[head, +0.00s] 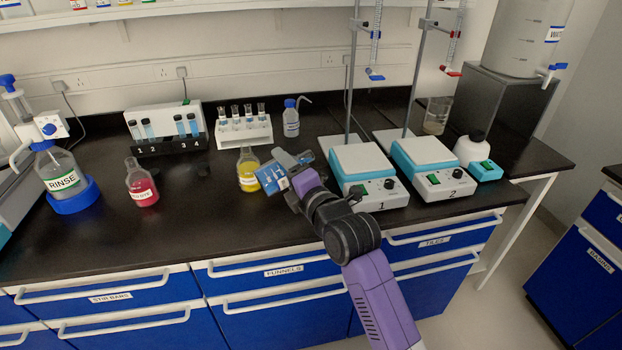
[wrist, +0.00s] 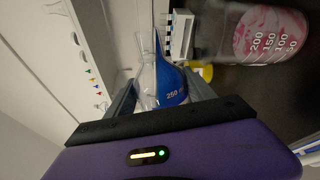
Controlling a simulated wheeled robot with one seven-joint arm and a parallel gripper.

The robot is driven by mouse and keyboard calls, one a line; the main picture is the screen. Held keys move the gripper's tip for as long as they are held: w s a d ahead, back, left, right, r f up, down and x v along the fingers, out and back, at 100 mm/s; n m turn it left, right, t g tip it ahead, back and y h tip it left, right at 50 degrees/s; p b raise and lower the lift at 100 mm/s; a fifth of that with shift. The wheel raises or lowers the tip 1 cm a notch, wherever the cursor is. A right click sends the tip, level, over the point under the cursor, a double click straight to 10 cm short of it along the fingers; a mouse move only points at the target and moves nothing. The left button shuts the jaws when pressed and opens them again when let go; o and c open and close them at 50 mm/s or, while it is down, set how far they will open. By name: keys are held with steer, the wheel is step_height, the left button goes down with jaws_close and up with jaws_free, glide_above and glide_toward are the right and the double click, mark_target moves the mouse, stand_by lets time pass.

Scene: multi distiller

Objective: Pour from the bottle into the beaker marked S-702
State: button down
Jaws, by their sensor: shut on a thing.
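My gripper (head: 286,173) is shut on a clear flask with blue liquid (head: 268,179), above the bench beside the yellow flask (head: 248,170). In the wrist view this blue flask (wrist: 165,85) sits between the fingers and bears a "250" mark. A glass beaker (head: 437,116) stands behind the right hotplate. A vessel with pink content and graduations (wrist: 262,35) shows at the wrist view's upper right; I cannot tell whether it is the red flask (head: 142,184) of the head view. I cannot read S-702 on anything.
Two stirrer hotplates (head: 362,170) with burette stands are right of my gripper. Test tube racks (head: 243,130) and a wash bottle (head: 291,118) stand behind. A RINSE bottle (head: 62,178) is at the left. The front bench strip between the red and yellow flasks is clear.

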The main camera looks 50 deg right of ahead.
steer(key=shift+a+f+m, duration=0.1)
steer(key=shift+f+m, duration=0.25)
steer(key=shift+m, duration=0.05)
stand_by(0.8)
steer(key=shift+f+m, duration=0.1)
steer(key=shift+m, duration=0.3)
stand_by(1.6)
